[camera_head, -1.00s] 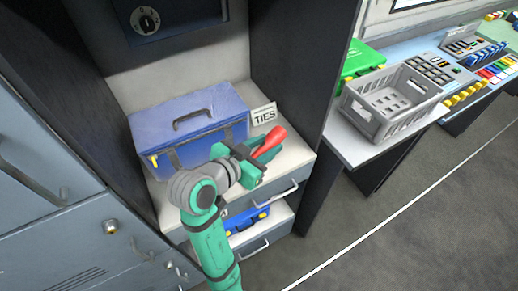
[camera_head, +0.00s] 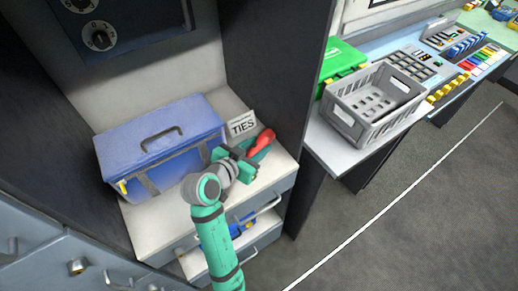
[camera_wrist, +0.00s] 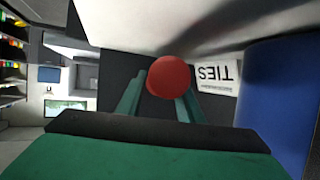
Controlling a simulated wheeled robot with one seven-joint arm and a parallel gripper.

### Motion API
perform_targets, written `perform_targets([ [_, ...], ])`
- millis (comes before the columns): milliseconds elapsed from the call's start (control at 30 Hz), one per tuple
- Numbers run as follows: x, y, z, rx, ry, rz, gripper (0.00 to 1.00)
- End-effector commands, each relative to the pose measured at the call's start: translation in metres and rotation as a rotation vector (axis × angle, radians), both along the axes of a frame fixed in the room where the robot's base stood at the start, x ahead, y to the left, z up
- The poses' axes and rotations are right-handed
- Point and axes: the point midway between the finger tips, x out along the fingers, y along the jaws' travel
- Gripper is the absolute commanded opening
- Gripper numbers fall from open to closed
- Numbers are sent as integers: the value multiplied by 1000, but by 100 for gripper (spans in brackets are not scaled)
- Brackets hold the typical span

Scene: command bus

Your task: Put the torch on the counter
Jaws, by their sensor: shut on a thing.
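A red torch (camera_head: 262,142) is in my gripper (camera_head: 250,153), at the front right of the pale counter top (camera_head: 158,222) inside the cabinet niche. The head view does not settle whether the torch touches the surface or hangs just above it. In the wrist view, the torch's round red end (camera_wrist: 170,77) shows between the two green fingers, which are shut on it. The rest of the torch is hidden behind that end and the gripper. Another counter (camera_head: 332,150), with a grey crate on it, stands to the right beyond the dark cabinet wall.
A blue toolbox (camera_head: 160,140) fills the left of the niche, with a TIES sign (camera_head: 242,124) beside it. The dark side wall (camera_head: 272,75) rises close right of the torch. The grey crate (camera_head: 372,103) and green case (camera_head: 341,62) stand on the right counter. A lower drawer (camera_head: 232,250) is open.

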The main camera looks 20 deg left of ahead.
Motion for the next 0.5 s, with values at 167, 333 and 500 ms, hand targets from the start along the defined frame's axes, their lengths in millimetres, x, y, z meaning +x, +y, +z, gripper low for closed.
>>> perform_targets([
  [167, -2, 3, -26, -3, 3, 6, 6],
  [333, -1, 3, -28, -1, -1, 4, 6],
  [500, -2, 4, -29, -1, 0, 7, 6],
])
